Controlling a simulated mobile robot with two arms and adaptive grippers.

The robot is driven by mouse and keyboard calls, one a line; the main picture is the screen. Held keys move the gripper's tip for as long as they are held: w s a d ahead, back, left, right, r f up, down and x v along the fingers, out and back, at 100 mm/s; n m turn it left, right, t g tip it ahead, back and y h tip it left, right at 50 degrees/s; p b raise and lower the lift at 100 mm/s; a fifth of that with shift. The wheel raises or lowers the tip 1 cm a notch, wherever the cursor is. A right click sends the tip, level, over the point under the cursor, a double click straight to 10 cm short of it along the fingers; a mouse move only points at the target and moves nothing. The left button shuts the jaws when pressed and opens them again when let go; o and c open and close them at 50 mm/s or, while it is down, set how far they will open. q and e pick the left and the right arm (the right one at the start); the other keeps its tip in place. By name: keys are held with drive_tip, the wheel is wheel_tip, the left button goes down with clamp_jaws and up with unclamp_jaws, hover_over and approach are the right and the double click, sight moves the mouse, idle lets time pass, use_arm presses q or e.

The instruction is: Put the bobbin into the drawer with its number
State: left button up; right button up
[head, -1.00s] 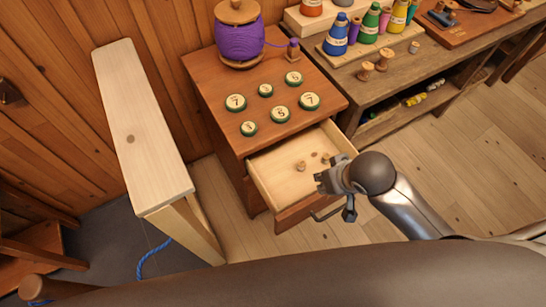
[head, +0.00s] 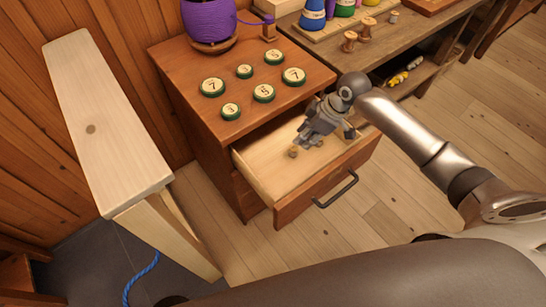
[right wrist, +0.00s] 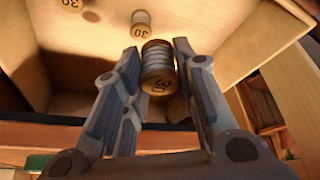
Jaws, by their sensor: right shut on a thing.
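My right gripper (head: 303,141) is over the open drawer (head: 325,190) of the brown cabinet. In the right wrist view its fingers (right wrist: 158,62) are shut on a bobbin (right wrist: 157,66) wound with grey thread. The bobbin's end face carries a number that looks like 30. Behind it, a small wooden bobbin (right wrist: 140,20) marked 30 stands on the pale drawer bottom. Another piece marked 30 (right wrist: 70,4) is cut by the picture's top edge. In the head view a small bobbin (head: 292,152) shows in the drawer below the fingers. My left gripper is not in view.
Several green-rimmed numbered discs (head: 264,93) and a purple spool (head: 208,20) are on the cabinet top. A pale plank bench (head: 105,130) stands at the left. A workbench with coloured cones (head: 313,15) and wooden spools (head: 350,41) is behind. Floor to the right is clear.

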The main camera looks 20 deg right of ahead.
approach(266, 172)
drive_tip(key=shift+w+a+f, duration=0.4)
drive_tip(key=shift+w+f, duration=0.05)
drive_tip(key=shift+w, duration=0.25)
drive_tip(key=shift+a+f, duration=0.35)
drive_tip(key=shift+f, duration=0.1)
drive_tip(key=f, duration=0.3)
drive_tip(key=shift+a+f, duration=0.25)
drive_tip(key=shift+f, duration=0.05)
drive_tip(key=o, duration=0.3)
drive_tip(key=shift+f+b, duration=0.1)
drive_tip(key=shift+b, duration=0.2)
drive_tip(key=o, duration=0.5)
